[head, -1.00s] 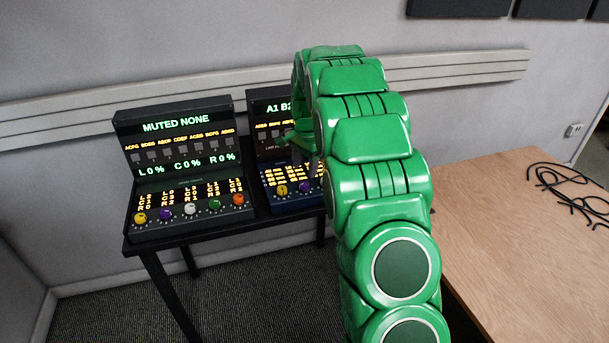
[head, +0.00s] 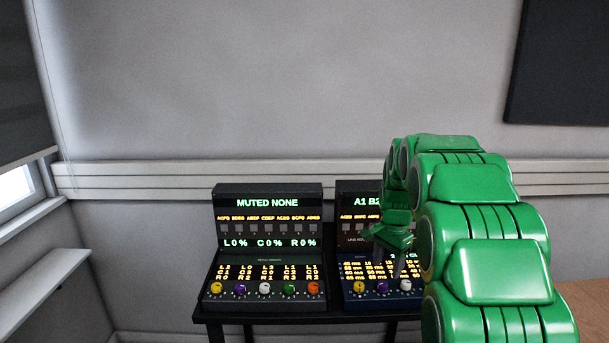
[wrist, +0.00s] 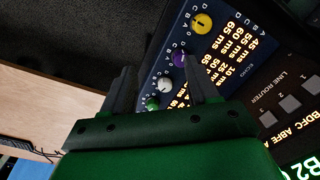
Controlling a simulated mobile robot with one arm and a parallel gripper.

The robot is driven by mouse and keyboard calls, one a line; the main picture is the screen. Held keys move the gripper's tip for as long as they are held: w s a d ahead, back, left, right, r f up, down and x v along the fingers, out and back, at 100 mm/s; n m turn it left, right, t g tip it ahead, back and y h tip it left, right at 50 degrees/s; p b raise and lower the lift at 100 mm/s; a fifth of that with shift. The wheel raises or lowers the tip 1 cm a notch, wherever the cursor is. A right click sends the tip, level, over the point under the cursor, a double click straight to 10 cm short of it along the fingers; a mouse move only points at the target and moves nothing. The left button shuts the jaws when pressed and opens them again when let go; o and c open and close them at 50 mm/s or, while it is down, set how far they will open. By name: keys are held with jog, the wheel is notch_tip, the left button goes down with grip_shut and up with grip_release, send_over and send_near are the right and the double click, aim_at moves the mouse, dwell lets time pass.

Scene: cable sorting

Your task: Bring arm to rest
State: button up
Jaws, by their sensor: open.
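My green arm rises at the right of the head view and arches over toward the two consoles. My gripper (head: 391,254) hangs in front of the right-hand console (head: 349,213), partly covering its lit panel. In the wrist view my gripper (wrist: 165,92) shows two dark fingers spread apart with nothing held between them. Beyond the fingers are a white knob (wrist: 164,85) and a green knob (wrist: 152,103). I cannot tell whether the fingertips touch the console.
The left console (head: 268,255) reads "MUTED NONE" and stands beside the other on a black table (head: 262,318). A wooden table (head: 588,300) is at the lower right. A wall rail (head: 140,178) runs behind. A window (head: 16,187) is at the left.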

jog(key=s+a+r+n+g, duration=0.1)
jog(key=s+a+r+n, duration=0.25)
jog(key=s, duration=0.75)
jog(key=s+a+r+n, duration=0.2)
jog(key=s+r, duration=0.2)
jog(key=s, duration=0.7)
jog(key=s+a+f+n, duration=0.1)
jog(key=s+n, duration=0.1)
jog(key=s, duration=1)
jog(key=s+a+f+n+g, duration=0.1)
jog(key=s+a+n, duration=0.1)
jog(key=s, duration=1)
jog(key=shift+s+f+n, duration=0.25)
jog(key=shift+s+n, duration=0.15)
jog(key=shift+n, duration=0.25)
